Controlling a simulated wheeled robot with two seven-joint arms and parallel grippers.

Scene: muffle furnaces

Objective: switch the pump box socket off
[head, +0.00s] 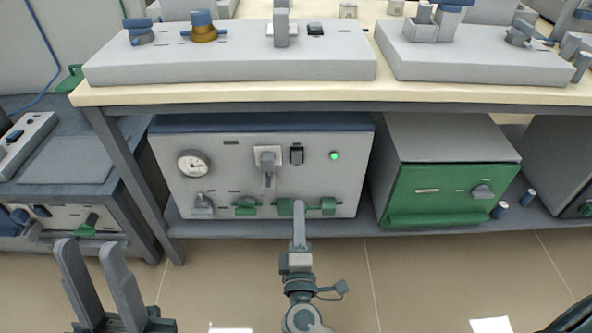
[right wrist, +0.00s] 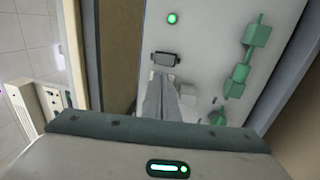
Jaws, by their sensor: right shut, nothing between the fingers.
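The pump box (head: 235,170) is a grey box under the bench, with a round gauge, a white socket (head: 268,158) with a grey plug, a black rocker switch (head: 297,155) and a lit green lamp (head: 335,155). My right gripper (head: 299,206) is shut and empty, in front of the panel and below the switch in the head view. In the right wrist view its fingertips (right wrist: 163,76) point at the panel just beside the black switch (right wrist: 166,58); I cannot tell whether they touch. The lamp (right wrist: 172,18) glows there too. My left gripper (head: 93,245) is open and empty at the lower left.
Green valves (head: 246,206) sit along the panel's lower edge. The bench edge (head: 230,99) overhangs the box. A green-fronted furnace (head: 450,190) stands to the right on the same shelf.

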